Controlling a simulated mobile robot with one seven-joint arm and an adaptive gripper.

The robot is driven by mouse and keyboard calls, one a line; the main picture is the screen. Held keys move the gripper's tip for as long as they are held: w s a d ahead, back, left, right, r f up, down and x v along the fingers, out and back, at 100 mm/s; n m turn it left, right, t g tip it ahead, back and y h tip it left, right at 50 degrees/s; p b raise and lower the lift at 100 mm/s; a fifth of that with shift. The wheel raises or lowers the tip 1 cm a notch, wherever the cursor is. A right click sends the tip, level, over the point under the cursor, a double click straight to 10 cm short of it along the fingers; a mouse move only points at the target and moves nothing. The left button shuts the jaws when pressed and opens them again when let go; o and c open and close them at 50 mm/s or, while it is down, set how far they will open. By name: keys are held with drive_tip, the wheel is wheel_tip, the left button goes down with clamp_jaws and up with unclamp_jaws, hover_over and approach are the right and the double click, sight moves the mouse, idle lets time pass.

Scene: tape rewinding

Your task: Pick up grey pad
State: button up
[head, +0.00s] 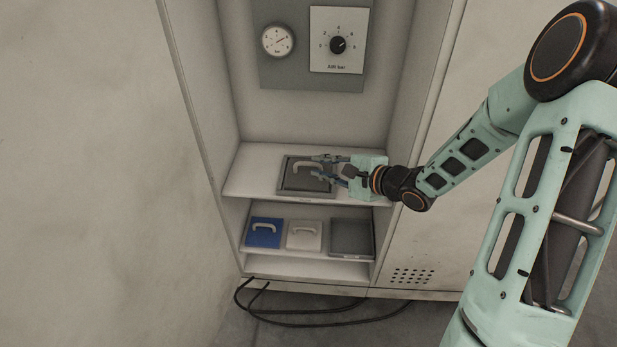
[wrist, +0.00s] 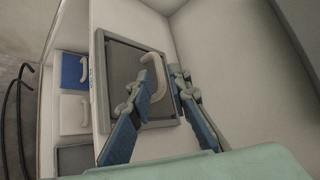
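The grey pad (head: 291,182), dark grey with a pale arched handle (head: 304,165), lies flat in a grey-rimmed tray on the cabinet's upper shelf. In the wrist view, the pad (wrist: 126,62) and its handle (wrist: 154,66) show clearly. My gripper (head: 317,167) reaches in from the right, low over the tray. Its fingers are apart, and in the wrist view (wrist: 159,76) they lie on either side of the handle. I see no clear contact with the handle. My fingers and hand hide the right part of the tray.
Below, the lower shelf holds a blue pad (head: 263,233), a white pad (head: 304,235) and an empty-looking grey tray (head: 351,238). Cabinet walls close in on both sides. A gauge (head: 277,40) and a dial (head: 337,45) are on the back panel. Black cables (head: 310,313) lie on the floor.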

sight(305, 164)
drive_tip(key=b+x, duration=0.3)
drive_tip(key=x, duration=0.2)
drive_tip(key=shift+s+f, duration=0.2)
drive_tip(key=shift+w+r, duration=0.1)
clamp_jaws()
